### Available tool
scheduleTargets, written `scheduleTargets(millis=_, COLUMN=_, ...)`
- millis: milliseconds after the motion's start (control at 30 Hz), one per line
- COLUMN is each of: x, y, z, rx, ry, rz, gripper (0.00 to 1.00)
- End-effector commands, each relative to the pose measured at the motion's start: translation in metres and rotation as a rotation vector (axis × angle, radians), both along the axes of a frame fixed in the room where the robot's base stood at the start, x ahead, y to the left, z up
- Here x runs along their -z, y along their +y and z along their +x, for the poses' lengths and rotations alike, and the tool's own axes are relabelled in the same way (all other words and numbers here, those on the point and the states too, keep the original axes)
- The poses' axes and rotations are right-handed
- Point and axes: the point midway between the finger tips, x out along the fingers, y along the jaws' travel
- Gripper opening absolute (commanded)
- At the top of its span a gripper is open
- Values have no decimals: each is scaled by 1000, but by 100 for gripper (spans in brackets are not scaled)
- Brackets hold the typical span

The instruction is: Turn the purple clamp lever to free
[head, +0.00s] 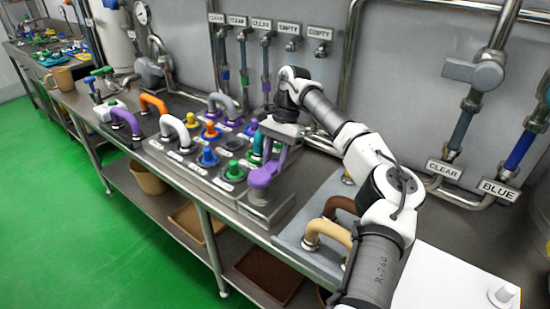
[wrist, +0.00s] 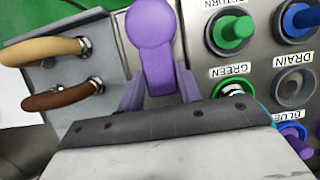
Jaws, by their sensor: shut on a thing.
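The purple clamp lever (head: 264,177) stands on a metal block at the right end of the button panel. In the wrist view its round knob (wrist: 152,24) points to the top of the picture and its flat arm runs down between my fingers. My gripper (head: 283,150) reaches it from above and is shut on the lever's arm. In the wrist view the fingers of my gripper (wrist: 160,92) lie on both sides of the arm. The lever's pivot is hidden behind my gripper, and I see no marking of its positions.
Beside the lever is a panel with a green knob (head: 233,171) and several coloured fittings. To the right, a grey plate (head: 290,238) bears a tan hose (head: 328,233) and a brown hose (head: 341,207). Pipes and labelled valves line the wall behind.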

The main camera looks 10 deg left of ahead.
Motion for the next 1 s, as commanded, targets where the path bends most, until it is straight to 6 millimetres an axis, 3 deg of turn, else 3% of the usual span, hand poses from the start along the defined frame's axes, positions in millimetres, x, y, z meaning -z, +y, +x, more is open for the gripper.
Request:
scheduleTargets(millis=33, x=-1, y=1, z=0, rx=-6, ry=-5, rz=3, gripper=0)
scheduleTargets(millis=67, x=-1, y=1, z=0, rx=-6, ry=-5, rz=3, gripper=36)
scheduleTargets(millis=233, x=-1, y=1, z=0, rx=-4, ry=-3, rz=2, gripper=56)
scheduleTargets(millis=633, x=-9, y=-1, z=4, rx=-1, ry=-3, rz=0, gripper=56)
scheduleTargets(millis=1000, x=-79, y=-11, z=28, rx=1, ry=-5, rz=-3, gripper=56)
